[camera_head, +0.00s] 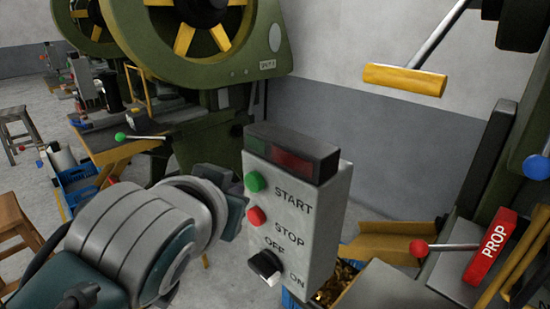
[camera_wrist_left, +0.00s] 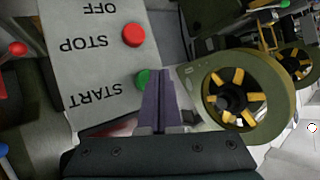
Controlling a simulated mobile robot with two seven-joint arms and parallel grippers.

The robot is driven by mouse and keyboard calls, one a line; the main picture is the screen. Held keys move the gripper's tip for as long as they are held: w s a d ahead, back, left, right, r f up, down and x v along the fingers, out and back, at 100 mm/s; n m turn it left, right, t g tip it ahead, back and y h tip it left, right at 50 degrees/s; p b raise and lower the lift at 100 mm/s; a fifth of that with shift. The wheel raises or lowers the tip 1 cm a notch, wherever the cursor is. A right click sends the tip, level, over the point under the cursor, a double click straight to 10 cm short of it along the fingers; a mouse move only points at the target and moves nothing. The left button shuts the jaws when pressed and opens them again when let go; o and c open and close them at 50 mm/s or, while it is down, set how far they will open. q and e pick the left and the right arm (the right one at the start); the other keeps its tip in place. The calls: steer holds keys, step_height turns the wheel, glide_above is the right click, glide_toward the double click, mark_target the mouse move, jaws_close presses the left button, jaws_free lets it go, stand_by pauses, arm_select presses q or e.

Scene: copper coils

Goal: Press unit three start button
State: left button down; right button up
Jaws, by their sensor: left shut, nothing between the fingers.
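A light grey control box (camera_head: 305,235) stands at the centre of the head view. Its green START button (camera_head: 255,182) is above the red STOP button (camera_head: 255,215) and a black OFF/ON knob (camera_head: 265,266). The dark lamp housing (camera_head: 292,152) on top has a dull green and a dull red panel. My left gripper (camera_head: 236,212) is left of the box, close to its button face. In the left wrist view its shut, empty fingers (camera_wrist_left: 158,88) partly overlap the green button (camera_wrist_left: 142,78). I cannot tell whether they touch it. My right gripper is out of view.
Green presses with yellow-spoked flywheels (camera_head: 200,35) stand behind. A yellow bar (camera_head: 405,79) hangs at upper right. A red PROP block (camera_head: 490,247) and a red-knobbed lever (camera_head: 420,248) are right of the box. A wooden stool (camera_head: 15,235) is at left.

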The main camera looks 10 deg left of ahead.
arm_select(q)
steer(key=shift+s+a+p, duration=0.8)
steer(key=shift+s+p, duration=0.05)
steer(key=shift+s, duration=0.15)
steer(key=shift+s+a+p, duration=0.8)
steer(key=shift+s, duration=0.2)
